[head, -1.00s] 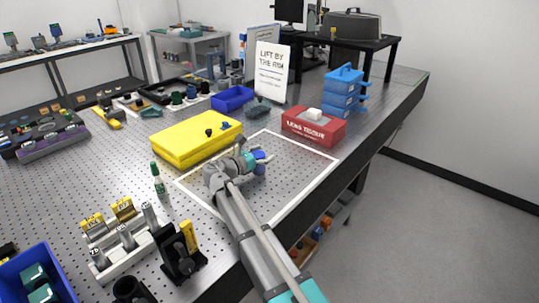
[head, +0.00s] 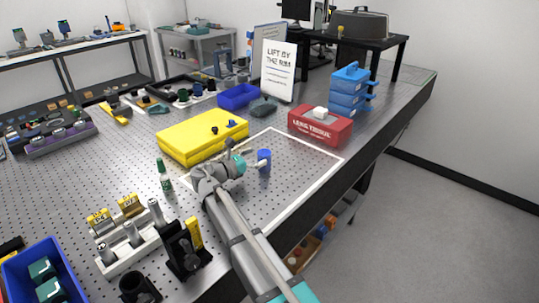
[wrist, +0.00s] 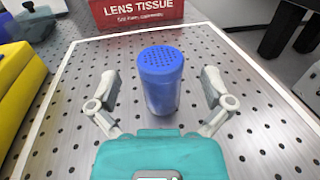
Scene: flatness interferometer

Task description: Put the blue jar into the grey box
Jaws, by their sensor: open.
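The blue jar (head: 264,163) stands upright on the perforated table inside the white outline. My gripper (wrist: 162,88) is open, with one finger on each side of the jar and a visible gap to each. In the head view my gripper (head: 250,158) is just left of the jar. A small dark grey box-like item (head: 263,108) lies behind the outline; I cannot tell whether it is the grey box.
A yellow case (head: 203,137) lies left of the outline. A red lens tissue box (head: 320,127) stands at its back right corner. A green-capped bottle (head: 164,176) and a white rack (head: 130,245) are nearer left. A grey case (head: 357,22) sits on a black stand behind.

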